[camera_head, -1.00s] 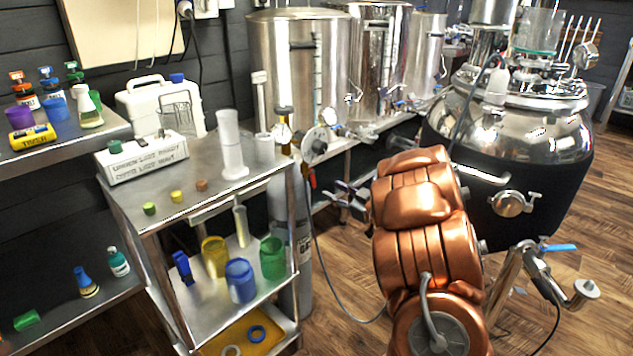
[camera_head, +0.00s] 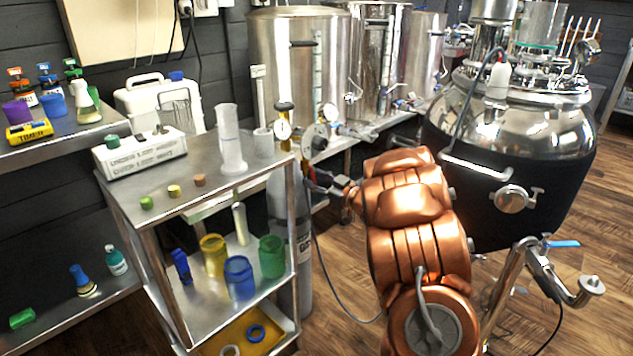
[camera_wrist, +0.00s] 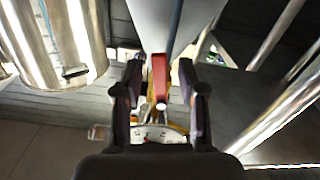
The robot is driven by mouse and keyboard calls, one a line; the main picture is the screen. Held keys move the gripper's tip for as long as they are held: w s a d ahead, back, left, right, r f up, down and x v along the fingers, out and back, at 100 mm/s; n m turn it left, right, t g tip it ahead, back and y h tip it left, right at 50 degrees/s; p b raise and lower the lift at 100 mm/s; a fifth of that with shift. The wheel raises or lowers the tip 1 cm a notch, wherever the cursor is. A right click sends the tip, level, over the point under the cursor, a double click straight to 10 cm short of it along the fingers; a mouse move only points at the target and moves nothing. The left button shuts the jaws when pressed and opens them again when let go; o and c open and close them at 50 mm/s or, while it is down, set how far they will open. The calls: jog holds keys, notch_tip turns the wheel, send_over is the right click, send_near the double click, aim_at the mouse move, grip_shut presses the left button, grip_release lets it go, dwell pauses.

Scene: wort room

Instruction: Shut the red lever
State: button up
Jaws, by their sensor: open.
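The red lever (camera_wrist: 160,79) shows in the wrist view as a short red bar between the two fingers of my gripper (camera_wrist: 160,72). The fingers are open, one on each side of the bar with gaps, and do not look closed on it. In the head view a small red part of the lever (camera_head: 307,168) shows by the valve at the top of the gas cylinder. My gripper (camera_head: 324,180) is right beside it and partly hidden by my copper-coloured arm. I cannot tell whether a finger touches the lever.
A pressure gauge (camera_head: 282,130) and regulator stand by the grey gas cylinder (camera_head: 303,240). A steel cart (camera_head: 120,195) with jars stands close at left. Steel kettles (camera_head: 292,65) are behind, and a dark-jacketed tank (camera_head: 500,150) is at right. A thin hose hangs to the floor.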

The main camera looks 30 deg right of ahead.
grip_shut()
dwell(0.3)
jog(key=shift+d+n, duration=0.1)
jog(key=shift+n, duration=0.2)
jog(key=shift+w+d+r+n+b, duration=0.1)
jog(key=shift+d+r+n+b, duration=0.75)
jog(key=shift+n, duration=1.7)
jog(key=shift+w+d+r+n+b, duration=0.15)
jog(key=shift+r+n+b, duration=0.25)
jog(key=shift+n+b, duration=1.55)
jog(key=shift+w+d+r+n+b, duration=0.1)
jog(key=shift+d+r+n+b, duration=0.4)
jog(key=shift+n, duration=2.6)
jog(key=shift+a+r, duration=0.15)
jog(key=shift+r, duration=0.05)
